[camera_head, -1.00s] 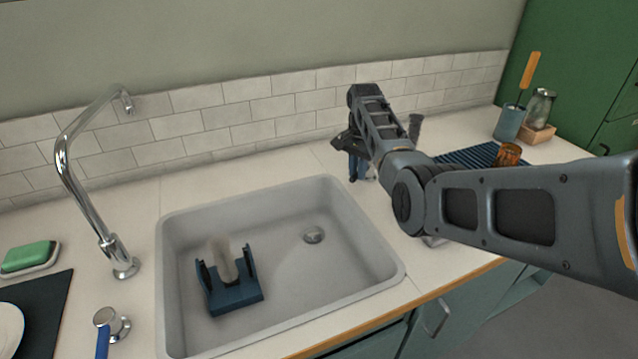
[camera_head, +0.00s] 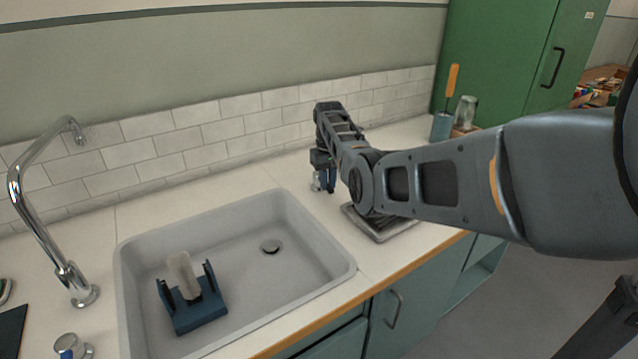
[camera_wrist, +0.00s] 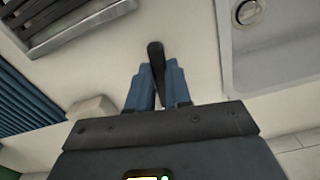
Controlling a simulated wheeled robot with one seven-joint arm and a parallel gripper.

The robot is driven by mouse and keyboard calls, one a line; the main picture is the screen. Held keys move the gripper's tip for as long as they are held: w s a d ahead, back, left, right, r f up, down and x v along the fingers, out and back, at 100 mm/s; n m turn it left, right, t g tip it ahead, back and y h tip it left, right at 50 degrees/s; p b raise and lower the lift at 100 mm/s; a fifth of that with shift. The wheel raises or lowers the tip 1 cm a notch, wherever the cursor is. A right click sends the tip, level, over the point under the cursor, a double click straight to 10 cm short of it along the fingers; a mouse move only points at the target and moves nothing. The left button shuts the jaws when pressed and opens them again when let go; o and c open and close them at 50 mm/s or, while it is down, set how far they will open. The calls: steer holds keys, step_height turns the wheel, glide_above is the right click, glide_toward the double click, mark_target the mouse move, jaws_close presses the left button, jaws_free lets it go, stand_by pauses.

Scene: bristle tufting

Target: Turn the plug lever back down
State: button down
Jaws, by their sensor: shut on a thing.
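My gripper (camera_head: 328,186) is low over the counter just right of the sink's far right corner. In the wrist view its blue fingers (camera_wrist: 155,90) are shut on a slim dark bar (camera_wrist: 155,60), which looks like the plug lever. The bar's outer end sticks out past the fingertips; the rest is hidden between them, and its mount is not clear.
The sink (camera_head: 345,272) holds a dark blue holder (camera_head: 200,317) with a pale block (camera_head: 184,275). A metal tray (camera_wrist: 70,28) and a blue ribbed mat (camera_wrist: 25,105) lie near my gripper. The faucet (camera_head: 38,215) and a chrome knob (camera_head: 70,347) stand left of the sink.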

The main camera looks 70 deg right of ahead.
steer(key=shift+s+d+n, duration=0.4)
steer(key=shift+d+n, duration=0.05)
steer(key=shift+n, duration=0.55)
steer(key=shift+d, duration=0.1)
steer(key=c, duration=1)
jaws_free()
steer(key=shift+c, duration=0.2)
step_height(320, 180, up, 8)
steer(key=shift+f, duration=0.15)
